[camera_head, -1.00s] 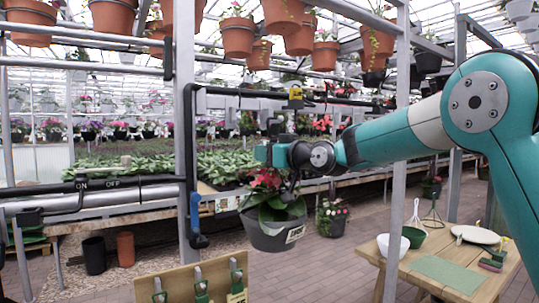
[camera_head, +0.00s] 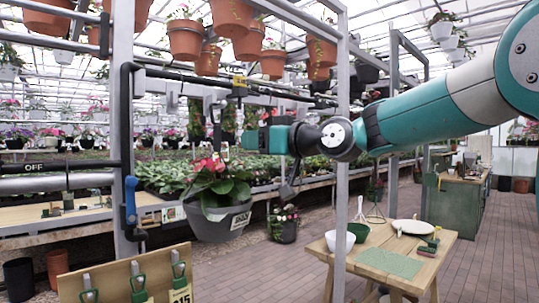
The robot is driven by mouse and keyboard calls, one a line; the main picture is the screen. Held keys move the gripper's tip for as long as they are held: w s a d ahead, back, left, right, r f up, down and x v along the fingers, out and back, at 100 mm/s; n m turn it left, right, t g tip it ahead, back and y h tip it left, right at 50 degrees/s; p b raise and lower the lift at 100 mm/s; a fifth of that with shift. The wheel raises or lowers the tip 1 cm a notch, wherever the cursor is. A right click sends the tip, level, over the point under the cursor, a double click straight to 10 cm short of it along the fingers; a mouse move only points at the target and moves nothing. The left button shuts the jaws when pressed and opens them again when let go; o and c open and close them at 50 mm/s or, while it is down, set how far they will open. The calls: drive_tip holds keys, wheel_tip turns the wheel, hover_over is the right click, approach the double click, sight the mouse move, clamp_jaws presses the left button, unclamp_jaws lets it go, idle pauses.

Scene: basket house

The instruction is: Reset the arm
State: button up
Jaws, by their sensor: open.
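My teal arm reaches in from the right edge of the head view. My gripper (camera_head: 287,186) is at its dark end, pointing down near the middle of the picture. It is open and appears empty, though its fingers are small and dark. A grey hanging pot (camera_head: 222,224) with a red-flowered plant (camera_head: 212,180) is to the left of my gripper, apart from it in the picture. The pot hangs below the rail and bears a white label. What holds it at the top is hard to make out.
A metal post (camera_head: 341,150) stands just right of my gripper, partly behind my arm. A wooden table (camera_head: 440,262) with bowls, a whisk and a green mat is at lower right. Terracotta pots (camera_head: 186,40) hang above. A tool board (camera_head: 120,278) is at lower left. Brick floor is open at right.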

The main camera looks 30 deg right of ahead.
drive_tip(key=s+a+f+g, duration=0.5)
drive_tip(key=s+f, duration=0.2)
drive_tip(key=f, duration=0.2)
drive_tip(key=s+a+f+g, duration=0.4)
drive_tip(key=s+a+f, duration=0.1)
drive_tip(key=s+f, duration=0.3)
drive_tip(key=s+f+g+h, duration=0.2)
drive_tip(key=s+f, duration=0.3)
drive_tip(key=s, duration=0.3)
drive_tip(key=s+f+n+g+h, duration=0.1)
drive_tip(key=s+f+g+h, duration=0.1)
drive_tip(key=s+f+g, duration=0.2)
drive_tip(key=s+f, duration=0.2)
drive_tip(key=s, duration=0.2)
drive_tip(key=shift+s+d+f+g, duration=0.2)
drive_tip(key=shift+d+f+g, duration=0.1)
drive_tip(key=shift+g, duration=0.1)
